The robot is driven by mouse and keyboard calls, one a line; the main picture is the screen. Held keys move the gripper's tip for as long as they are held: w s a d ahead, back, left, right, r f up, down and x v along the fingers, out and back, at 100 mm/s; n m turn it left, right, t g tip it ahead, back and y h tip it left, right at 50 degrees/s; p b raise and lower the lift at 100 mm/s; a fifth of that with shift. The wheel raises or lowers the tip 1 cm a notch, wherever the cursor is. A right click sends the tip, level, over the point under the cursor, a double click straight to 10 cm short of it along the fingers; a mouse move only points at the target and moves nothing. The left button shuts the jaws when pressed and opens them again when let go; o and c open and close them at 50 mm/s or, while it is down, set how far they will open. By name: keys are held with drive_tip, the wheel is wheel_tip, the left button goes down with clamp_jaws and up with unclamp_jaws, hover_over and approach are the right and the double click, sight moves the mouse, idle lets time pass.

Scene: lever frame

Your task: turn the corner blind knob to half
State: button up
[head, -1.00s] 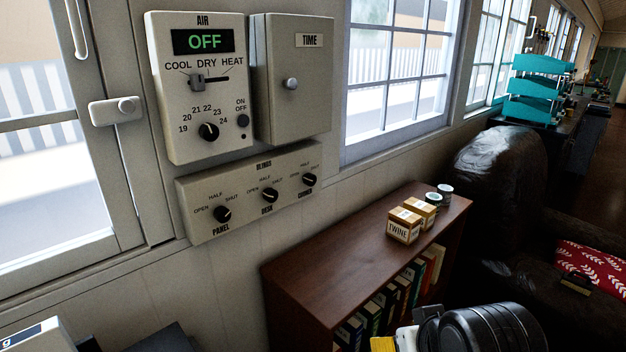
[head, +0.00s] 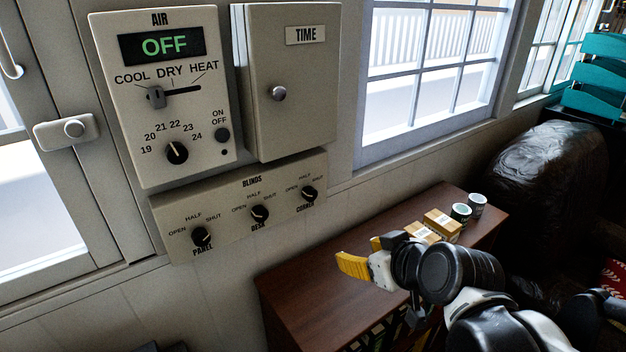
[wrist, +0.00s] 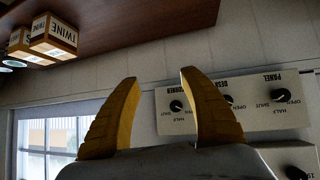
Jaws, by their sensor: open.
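The blinds panel (head: 172,225) is a beige box with three black knobs in the head view. The corner knob (head: 309,194) is the rightmost, and its pale mark seems to point right, toward SHUT. It also shows upside down in the wrist view (wrist: 176,105), partly beside the right finger. My gripper (head: 364,256) is open and empty, with yellow fingers, to the right of and below the corner knob in the head picture. In the wrist view my gripper (wrist: 160,78) has its fingers spread, and the knob shows between them, apart from both.
The desk knob (head: 260,214) and panel knob (head: 201,236) sit to the left. Above are the AIR unit (head: 172,110) and the TIME box (head: 290,85). A wooden bookcase (head: 310,295) below holds twine boxes (head: 442,222) and two cups (head: 477,203).

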sight(312, 195)
drive_tip(key=w+a+r+n+t+y+p, duration=0.25)
drive_tip(key=w+a+r+p, duration=0.2)
drive_tip(key=w+r, duration=0.25)
drive_tip(key=shift+n, duration=0.35)
drive_tip(key=b+x, duration=0.1)
drive_tip(key=x, duration=0.2)
drive_tip(key=b+x, duration=0.1)
drive_tip(key=x, duration=0.3)
drive_tip(key=b+x, duration=0.1)
drive_tip(key=x, duration=0.3)
drive_tip(key=shift+a+f, duration=0.15)
drive_tip(key=shift+f, duration=0.2)
drive_tip(key=shift+s, duration=0.1)
clamp_jaws()
